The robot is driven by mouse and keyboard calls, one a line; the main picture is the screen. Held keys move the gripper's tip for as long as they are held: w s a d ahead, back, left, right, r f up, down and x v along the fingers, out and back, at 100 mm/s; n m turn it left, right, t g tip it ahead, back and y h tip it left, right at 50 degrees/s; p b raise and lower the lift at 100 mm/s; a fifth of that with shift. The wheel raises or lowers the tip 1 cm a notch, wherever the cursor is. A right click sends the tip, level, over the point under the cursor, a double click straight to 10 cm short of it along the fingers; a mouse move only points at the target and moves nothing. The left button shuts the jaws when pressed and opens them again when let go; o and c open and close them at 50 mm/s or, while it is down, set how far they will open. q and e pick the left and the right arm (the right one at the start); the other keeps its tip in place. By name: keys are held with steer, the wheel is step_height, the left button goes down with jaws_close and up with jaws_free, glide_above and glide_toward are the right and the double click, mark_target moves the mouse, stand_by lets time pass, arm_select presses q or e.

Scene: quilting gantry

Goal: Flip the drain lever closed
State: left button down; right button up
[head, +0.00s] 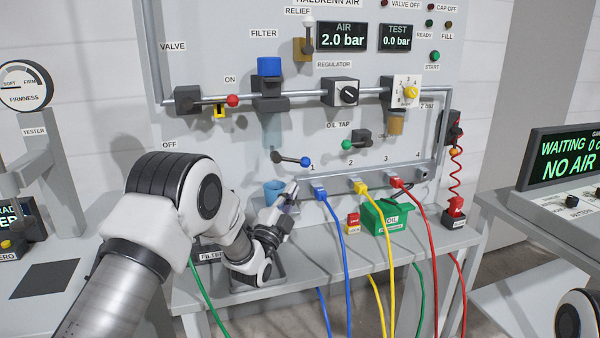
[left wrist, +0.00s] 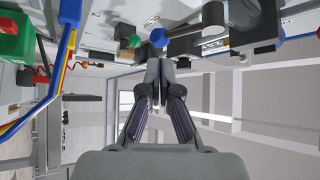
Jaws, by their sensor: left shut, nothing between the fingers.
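The drain lever, a short rod with a blue ball (head: 305,161) on a dark pivot (head: 276,157), is on the panel below the filter (head: 270,82). It lies nearly level, with its ball to the right. My left gripper (head: 291,188) is below the ball, shut and empty. In the left wrist view the blue ball (left wrist: 158,37) is just beyond the shut fingertips (left wrist: 158,66); I cannot tell whether they touch it. The right gripper is out of view.
A blue cup (head: 274,192) stands behind my left gripper. Blue, yellow and red hoses (head: 361,187) plug in to the right, near a green oil box (head: 393,216). The oil tap (head: 355,140) with its green knob is up to the right.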

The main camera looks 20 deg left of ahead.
mark_target(302, 166)
arm_select(q)
steer(key=p+x, duration=0.1)
steer(key=x, duration=0.5)
steer(key=shift+w+a, duration=0.15)
steer(key=shift+w, duration=0.05)
